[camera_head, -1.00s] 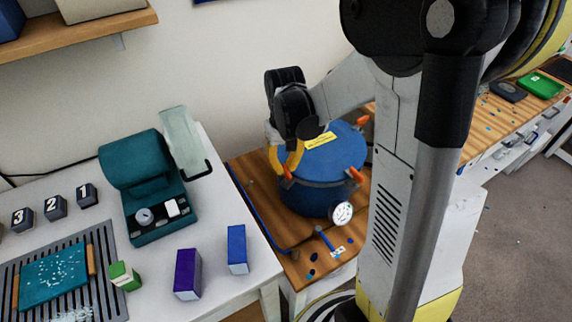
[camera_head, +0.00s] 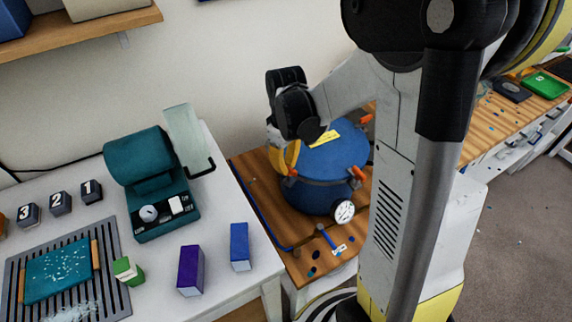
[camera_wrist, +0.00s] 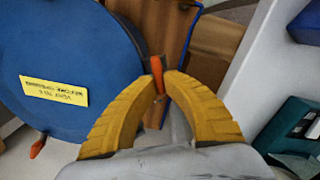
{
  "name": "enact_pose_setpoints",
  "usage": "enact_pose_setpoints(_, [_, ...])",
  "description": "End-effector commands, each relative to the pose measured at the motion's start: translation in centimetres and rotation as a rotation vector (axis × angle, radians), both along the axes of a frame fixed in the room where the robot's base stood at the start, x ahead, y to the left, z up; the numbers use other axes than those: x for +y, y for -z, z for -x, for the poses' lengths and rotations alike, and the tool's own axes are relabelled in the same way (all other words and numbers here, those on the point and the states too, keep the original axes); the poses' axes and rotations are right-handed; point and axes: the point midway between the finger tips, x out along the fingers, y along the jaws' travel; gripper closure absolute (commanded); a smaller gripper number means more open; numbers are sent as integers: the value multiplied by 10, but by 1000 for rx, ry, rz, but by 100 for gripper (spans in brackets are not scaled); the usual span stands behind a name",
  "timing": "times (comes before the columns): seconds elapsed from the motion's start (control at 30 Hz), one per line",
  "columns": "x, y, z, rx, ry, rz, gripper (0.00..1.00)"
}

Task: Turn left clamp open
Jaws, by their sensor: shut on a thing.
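The blue pressure pot (camera_head: 325,180) stands on a wooden table with a yellow label on its lid. Orange-handled clamps sit around its rim; one (camera_head: 358,172) shows at the right front and another (camera_head: 365,119) at the back right. My gripper (camera_head: 289,171) is at the pot's left side. In the wrist view, my gripper's yellow fingers (camera_wrist: 166,85) are closed on the orange handle of the left clamp (camera_wrist: 157,74), beside the blue lid (camera_wrist: 50,70). The fingers hide part of the handle. In the head view the left clamp is mostly hidden by my gripper.
A pressure gauge (camera_head: 344,211) is on the pot's front. A white table (camera_head: 215,282) at the left holds a teal machine (camera_head: 160,220), a purple box (camera_head: 191,270) and a blue box (camera_head: 239,247). A wall stands close behind the pot.

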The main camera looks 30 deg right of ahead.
Motion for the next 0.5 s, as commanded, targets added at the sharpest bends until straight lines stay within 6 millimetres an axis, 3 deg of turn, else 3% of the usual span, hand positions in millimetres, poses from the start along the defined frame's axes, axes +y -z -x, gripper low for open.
enact_pose_setpoints(0.37, [0,0,0,1,-4,0,100])
enact_pose_setpoints(0.4, [0,0,0,1,-4,0,84])
enact_pose_setpoints(0.43, [0,0,0,1,-4,0,75])
enact_pose_setpoints(0.47, [0,0,0,1,-4,0,68])
enact_pose_setpoints(0.5, [0,0,0,0,-4,0,68])
